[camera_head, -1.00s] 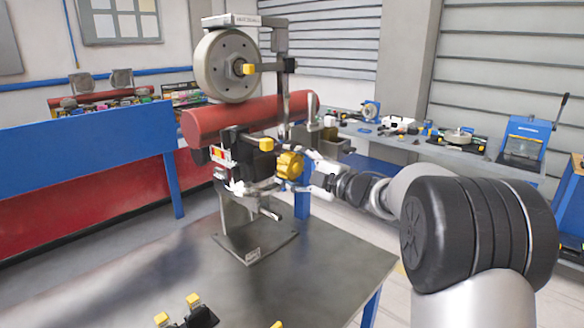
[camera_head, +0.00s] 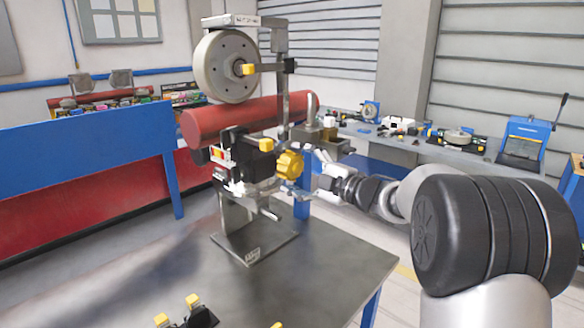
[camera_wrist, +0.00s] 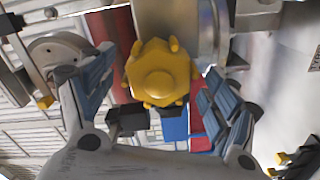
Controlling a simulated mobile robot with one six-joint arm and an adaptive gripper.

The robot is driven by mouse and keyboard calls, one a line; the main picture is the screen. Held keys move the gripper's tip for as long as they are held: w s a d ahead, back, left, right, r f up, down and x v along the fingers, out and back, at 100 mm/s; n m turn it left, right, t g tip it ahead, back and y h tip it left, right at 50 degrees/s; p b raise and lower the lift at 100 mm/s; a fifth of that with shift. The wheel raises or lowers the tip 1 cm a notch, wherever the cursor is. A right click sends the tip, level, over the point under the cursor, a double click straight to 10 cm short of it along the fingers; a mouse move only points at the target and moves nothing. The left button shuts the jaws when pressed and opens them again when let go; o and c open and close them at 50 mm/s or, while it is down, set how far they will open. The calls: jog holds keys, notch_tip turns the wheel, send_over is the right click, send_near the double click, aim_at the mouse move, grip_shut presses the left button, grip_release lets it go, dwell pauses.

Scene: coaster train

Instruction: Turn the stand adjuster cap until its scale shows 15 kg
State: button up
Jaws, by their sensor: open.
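The stand adjuster cap (camera_head: 290,165) is a yellow lobed knob on the right side of the metal stand, below the red cylinder. It also shows face-on in the wrist view (camera_wrist: 160,75). My gripper (camera_head: 313,168) is just right of the cap in the head view. In the wrist view my gripper (camera_wrist: 158,92) is open, with one blue-padded finger on each side of the cap. Gaps show between the pads and the cap, and the gripper appears empty. No scale reading is legible in either view.
The stand's base plate (camera_head: 252,246) rests on a grey metal table (camera_head: 300,290). A red cylinder (camera_head: 240,118) and a grey wheel (camera_head: 224,66) are above the cap. Yellow-topped black parts (camera_head: 200,310) are at the front edge. A cluttered bench (camera_head: 400,140) is behind.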

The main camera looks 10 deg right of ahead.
jog(key=v, duration=1)
jog(key=shift+r, duration=0.1)
notch_tip(320, 180, up, 4)
jog(key=d+m+t+h, duration=0.2)
jog(key=m+h, duration=0.5)
jog(key=h, duration=0.1)
jog(key=s+d+f+m+g+h, duration=0.1)
jog(key=s+m+h, duration=0.2)
jog(key=s+m, duration=0.15)
jog(key=s+f+m+g+h, duration=0.2)
jog(key=s+m, duration=0.1)
jog(key=s, duration=0.3)
jog(key=s+a+f+m+g, duration=0.2)
jog(key=s+f, duration=0.3)
jog(key=s, duration=0.3)
jog(key=s+a+f+m+g+y, duration=0.1)
jog(key=s+a+f+g, duration=0.3)
jog(key=s, duration=0.5)
jog(key=s+a+f+m+g+y, duration=0.1)
jog(key=s+a+f+m+g, duration=0.2)
jog(key=s, duration=0.6)
notch_tip(320, 180, down, 3)
jog(key=shift+s+a+r, duration=0.2)
jog(key=shift+s+a, duration=0.05)
jog(key=shift+a, duration=0.4)
jog(key=shift+m, duration=0.25)
